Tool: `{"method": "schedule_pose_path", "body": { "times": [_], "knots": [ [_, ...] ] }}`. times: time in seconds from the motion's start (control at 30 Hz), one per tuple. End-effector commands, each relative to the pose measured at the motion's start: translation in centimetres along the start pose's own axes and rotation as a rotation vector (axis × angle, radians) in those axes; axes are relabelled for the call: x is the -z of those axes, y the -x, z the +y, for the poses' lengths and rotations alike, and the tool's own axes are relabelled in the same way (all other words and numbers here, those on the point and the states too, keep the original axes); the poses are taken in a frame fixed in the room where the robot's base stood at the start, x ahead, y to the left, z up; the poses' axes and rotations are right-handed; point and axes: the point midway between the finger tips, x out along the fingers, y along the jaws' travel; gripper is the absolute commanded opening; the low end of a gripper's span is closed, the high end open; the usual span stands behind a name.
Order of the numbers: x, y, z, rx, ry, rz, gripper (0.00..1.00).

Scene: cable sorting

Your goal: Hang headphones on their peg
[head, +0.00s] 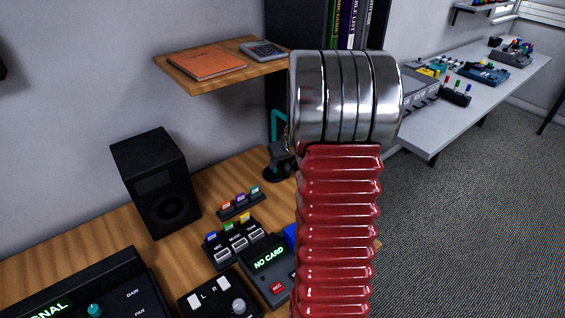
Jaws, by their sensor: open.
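I cannot make out any headphones or their peg in the head view. A small dark object on a round base (277,172) stands at the back of the wooden desk, with a teal angular outline above it. My arm partly covers it, so I cannot tell what it is. My arm's red ribbed link and metal bands fill the middle of the view and hide what lies behind them. My gripper's fingers do not show.
The wooden desk (120,236) holds a black speaker (156,182), several audio boxes and a NO CARD device (268,258). A wooden shelf (215,82) carries an orange notebook (205,63) and a calculator (263,50). A grey table (429,135) with devices stands right; carpet (470,220) is clear.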

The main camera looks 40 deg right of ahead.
Motion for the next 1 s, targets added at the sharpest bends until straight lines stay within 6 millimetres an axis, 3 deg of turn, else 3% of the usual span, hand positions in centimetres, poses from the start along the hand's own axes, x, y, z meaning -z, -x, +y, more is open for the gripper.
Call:
{"method": "schedule_pose_path", "body": {
  "times": [0.27,1.0],
  "knots": [
    [0.1,2.5,0.0,-0.001,0.001,0.003,0.45],
    [0.0,12.4,0.0,-0.001,0.001,0.002,0.45]
  ]
}}
